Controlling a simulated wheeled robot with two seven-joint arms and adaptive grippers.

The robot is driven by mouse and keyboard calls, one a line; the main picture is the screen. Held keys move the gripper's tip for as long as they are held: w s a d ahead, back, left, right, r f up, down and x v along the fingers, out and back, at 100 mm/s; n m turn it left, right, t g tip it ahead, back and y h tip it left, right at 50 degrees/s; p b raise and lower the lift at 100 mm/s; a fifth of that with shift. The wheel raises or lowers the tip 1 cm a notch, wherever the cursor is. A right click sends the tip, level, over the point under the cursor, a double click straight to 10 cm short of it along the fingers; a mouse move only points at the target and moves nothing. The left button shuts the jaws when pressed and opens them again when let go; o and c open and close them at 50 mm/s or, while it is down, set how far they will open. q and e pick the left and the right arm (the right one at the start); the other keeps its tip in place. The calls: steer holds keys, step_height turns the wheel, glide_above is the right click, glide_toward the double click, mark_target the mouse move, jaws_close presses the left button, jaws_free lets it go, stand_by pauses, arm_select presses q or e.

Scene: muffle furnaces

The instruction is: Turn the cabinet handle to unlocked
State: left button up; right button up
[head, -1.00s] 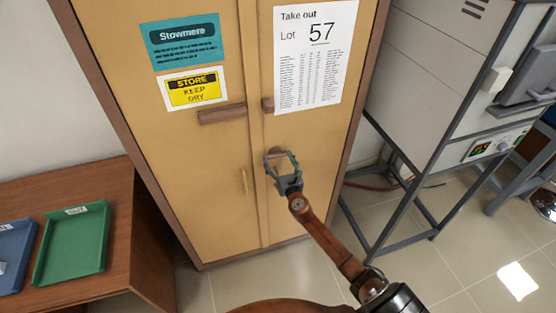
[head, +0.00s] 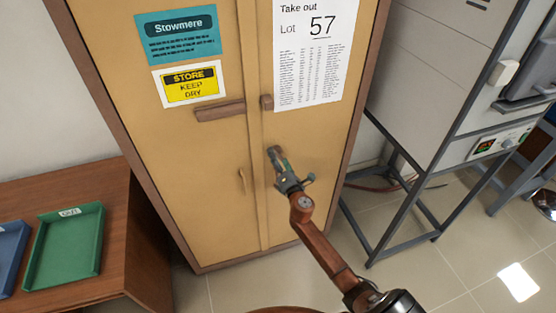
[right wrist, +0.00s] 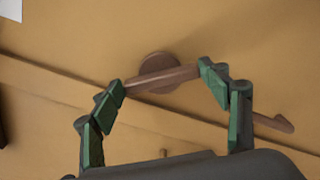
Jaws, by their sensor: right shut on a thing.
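The cabinet handle is a brown lever on a round base (right wrist: 158,66) on the tan cabinet (head: 205,215). In the right wrist view its bar (right wrist: 165,77) lies between my right gripper's two green-padded fingers (right wrist: 163,92), one at each end. My right gripper (head: 281,162) is shut on this handle. The bar is tilted against the line of the door seam, not parallel to it. In the head view the gripper hides most of the handle. My left gripper is not in view.
A thin pull (head: 242,182) is lower left. A furnace stand (head: 400,170) is close on the right. A table (head: 120,235) with green (head: 65,245) and blue trays stands left.

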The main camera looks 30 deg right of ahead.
steer(key=m, duration=0.3)
steer(key=shift+f+m, duration=0.1)
steer(key=shift+m, duration=0.2)
steer(key=shift+m+b, duration=0.3)
steer(key=shift+m, duration=1.5)
steer(key=o, duration=1.2)
steer(key=shift+c, duration=0.2)
steer(key=shift+s, duration=0.2)
steer(key=v, duration=1.1)
steer(key=shift+s, duration=0.3)
steer(key=shift+f, duration=0.1)
